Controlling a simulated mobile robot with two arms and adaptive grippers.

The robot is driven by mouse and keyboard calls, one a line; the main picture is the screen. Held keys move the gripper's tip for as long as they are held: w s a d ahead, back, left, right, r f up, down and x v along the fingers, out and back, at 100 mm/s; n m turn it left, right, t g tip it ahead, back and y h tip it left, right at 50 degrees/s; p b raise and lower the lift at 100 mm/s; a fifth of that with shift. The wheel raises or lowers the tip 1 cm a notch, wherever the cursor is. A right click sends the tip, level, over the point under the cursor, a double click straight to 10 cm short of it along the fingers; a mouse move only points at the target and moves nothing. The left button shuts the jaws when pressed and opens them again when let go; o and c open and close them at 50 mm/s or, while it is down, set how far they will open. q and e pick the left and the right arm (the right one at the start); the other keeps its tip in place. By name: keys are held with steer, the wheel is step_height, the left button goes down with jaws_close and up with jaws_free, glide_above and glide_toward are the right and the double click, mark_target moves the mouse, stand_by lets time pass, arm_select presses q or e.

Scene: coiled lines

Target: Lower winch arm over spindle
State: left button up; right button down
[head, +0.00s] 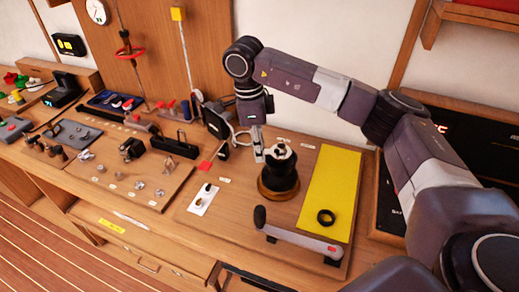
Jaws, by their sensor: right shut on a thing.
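The black winch drum (281,176) stands upright on a round brass-coloured base (279,193) on the wooden bench. A small silvery piece (281,151), seemingly the winch arm, lies over the drum's top, where the spindle is. My right gripper (259,153) comes down from above at the upper left of the drum and is shut on the silvery piece. The jaws hide part of it, so its exact fit on the spindle cannot be told. My left gripper is out of view.
Several tools crowd the bench farther left.

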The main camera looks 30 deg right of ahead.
steer(key=shift+f, duration=0.2)
steer(key=shift+f+b, duration=0.65)
steer(key=shift+r, duration=0.1)
steer(key=c, duration=2)
jaws_free()
steer(key=shift+o, duration=0.3)
steer(key=o, duration=0.5)
